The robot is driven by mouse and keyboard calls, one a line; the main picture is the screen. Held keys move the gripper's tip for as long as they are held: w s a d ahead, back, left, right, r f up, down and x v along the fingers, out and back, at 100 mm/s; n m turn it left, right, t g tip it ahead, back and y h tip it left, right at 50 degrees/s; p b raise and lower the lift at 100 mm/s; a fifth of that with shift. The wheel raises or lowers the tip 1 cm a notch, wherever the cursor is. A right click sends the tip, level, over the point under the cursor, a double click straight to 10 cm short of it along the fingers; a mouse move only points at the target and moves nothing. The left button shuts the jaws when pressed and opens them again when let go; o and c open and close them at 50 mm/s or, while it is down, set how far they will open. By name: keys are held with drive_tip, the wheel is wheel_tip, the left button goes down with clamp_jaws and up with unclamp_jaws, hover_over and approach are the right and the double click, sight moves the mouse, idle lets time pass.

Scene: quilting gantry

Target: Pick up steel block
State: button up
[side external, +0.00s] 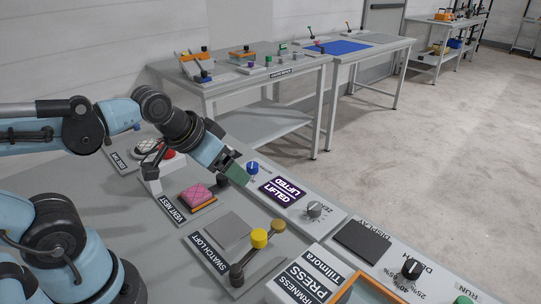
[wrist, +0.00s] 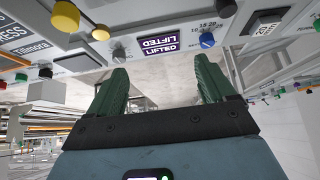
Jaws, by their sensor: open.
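My gripper (side external: 236,175) hangs in the air above the console, left of the lit display, with its green fingers angled down. In the wrist view my gripper (wrist: 160,78) has its two green fingers wide apart with nothing between them. I cannot surely pick out a steel block in either view. A plain grey square piece (side external: 215,232) lies on the swatch loft station (side external: 240,281), below and apart from my gripper. I cannot tell whether it is the steel block or a part of the station.
A pink quilted stack (side external: 197,197) sits on the vent nest. A yellow-knobbed lever (side external: 259,238) stands by the swatch loft. A purple display (side external: 283,191) reads LIFTED, between a blue knob (side external: 252,168) and a grey dial (side external: 315,210). A bench (side external: 240,84) stands behind.

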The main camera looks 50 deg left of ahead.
drive_tip(key=w+a+r+g, duration=0.3)
drive_tip(key=w+a+g, duration=0.3)
drive_tip(key=w+a, duration=1.1)
drive_tip(key=a+f+g, duration=0.1)
drive_tip(key=a+f, duration=0.4)
drive_tip(key=a, duration=0.4)
drive_tip(key=f, duration=0.8)
drive_tip(key=s+f, duration=0.1)
drive_tip(key=f, duration=0.2)
drive_tip(key=shift+d+f, duration=0.2)
drive_tip(key=shift+f, duration=0.2)
drive_tip(key=shift+c, duration=0.2)
drive_tip(key=c, duration=1.4)
